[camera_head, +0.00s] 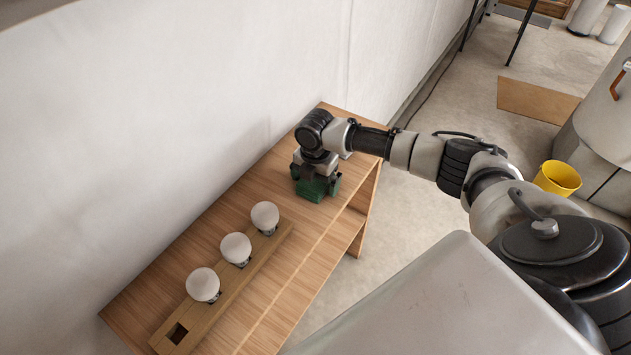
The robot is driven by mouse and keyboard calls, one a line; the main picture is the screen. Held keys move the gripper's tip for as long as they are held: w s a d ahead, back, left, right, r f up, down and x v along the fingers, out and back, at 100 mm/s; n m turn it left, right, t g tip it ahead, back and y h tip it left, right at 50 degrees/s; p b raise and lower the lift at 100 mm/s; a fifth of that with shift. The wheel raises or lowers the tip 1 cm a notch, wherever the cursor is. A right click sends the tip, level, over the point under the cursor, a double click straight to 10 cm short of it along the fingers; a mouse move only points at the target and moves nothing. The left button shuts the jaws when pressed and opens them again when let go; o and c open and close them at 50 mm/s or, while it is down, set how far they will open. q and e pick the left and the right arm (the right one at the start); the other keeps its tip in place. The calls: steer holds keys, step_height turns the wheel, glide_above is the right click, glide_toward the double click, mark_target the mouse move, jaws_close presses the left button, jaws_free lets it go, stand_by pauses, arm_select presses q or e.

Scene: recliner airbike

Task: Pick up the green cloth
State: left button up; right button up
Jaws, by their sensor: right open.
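The green cloth (318,190) is a small dark green bunch on the far part of the wooden table (222,207). Only its lower edges show, as my right gripper (315,182) covers the rest from above. My right gripper points down over the cloth, very close to it. Its jaws are open, but the fingertips are mostly hidden, so I cannot tell whether the cloth lies between them. My left gripper is not in view.
A wooden holder (187,325) with three white bulbs (236,248) stands on the near part of the table. A white wall (150,120) runs along the table's left side. A yellow bucket (557,178) stands on the floor to the right.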

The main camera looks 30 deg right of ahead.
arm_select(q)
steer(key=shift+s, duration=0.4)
arm_select(e)
steer(key=c, duration=1)
steer(key=shift+o, duration=0.2)
steer(key=shift+r, duration=0.15)
steer(key=shift+r, duration=0.3)
steer(key=r, duration=0.2)
steer(key=d+r, duration=0.1)
steer(key=shift+s+r+b, duration=0.2)
steer(key=shift+r+b, duration=0.1)
steer(key=shift+r, duration=0.05)
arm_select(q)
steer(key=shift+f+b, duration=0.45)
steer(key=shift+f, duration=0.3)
arm_select(e)
steer(key=s+d+r, duration=0.5)
steer(key=d+r, duration=0.1)
steer(key=d, duration=0.3)
steer(key=shift+s+r, duration=0.2)
steer(key=shift+d, duration=0.1)
